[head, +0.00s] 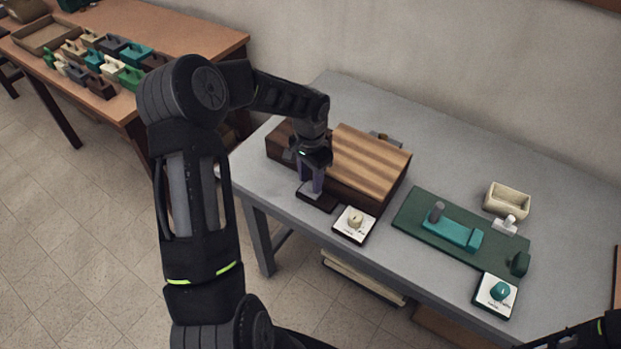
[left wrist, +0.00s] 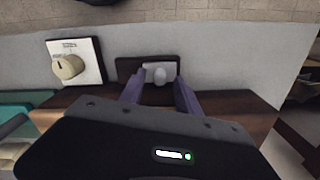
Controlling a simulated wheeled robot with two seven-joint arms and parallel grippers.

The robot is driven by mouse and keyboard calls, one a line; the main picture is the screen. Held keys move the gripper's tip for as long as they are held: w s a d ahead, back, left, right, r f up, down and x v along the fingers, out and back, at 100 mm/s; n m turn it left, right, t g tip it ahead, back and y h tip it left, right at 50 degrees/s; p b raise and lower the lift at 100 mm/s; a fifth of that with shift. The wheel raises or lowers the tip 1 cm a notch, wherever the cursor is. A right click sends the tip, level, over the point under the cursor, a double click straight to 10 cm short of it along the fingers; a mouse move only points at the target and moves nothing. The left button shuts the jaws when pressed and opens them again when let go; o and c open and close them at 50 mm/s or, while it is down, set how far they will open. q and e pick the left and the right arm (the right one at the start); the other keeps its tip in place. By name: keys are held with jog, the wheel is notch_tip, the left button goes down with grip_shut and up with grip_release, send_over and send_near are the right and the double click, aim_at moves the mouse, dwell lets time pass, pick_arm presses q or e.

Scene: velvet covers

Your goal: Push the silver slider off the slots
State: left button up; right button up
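The silver slider (left wrist: 160,77), a pale plate with a rounded knob, sits on a dark plate (left wrist: 127,68) in the left wrist view. It covers the middle and right of that plate; the left end is bare dark. Any slots are hidden or too small to tell. In the head view the dark plate (head: 318,203) lies at the front of the wooden box. My left gripper (head: 312,188) points down over it. In the left wrist view its purple fingers (left wrist: 161,92) are apart, with the knob showing between them; contact cannot be told. My right gripper is out of view.
A wooden box with a striped lid (head: 362,160) stands behind the gripper. A white dial panel (head: 355,224) is close by on the right. A green board (head: 405,217) with teal parts, a second dial panel (head: 495,294) and a cream tray (head: 508,199) are further right.

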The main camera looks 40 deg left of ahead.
pick_arm(q)
jog(key=shift+f, duration=0.5)
jog(key=shift+c, duration=0.2)
grip_shut()
dwell(0.9)
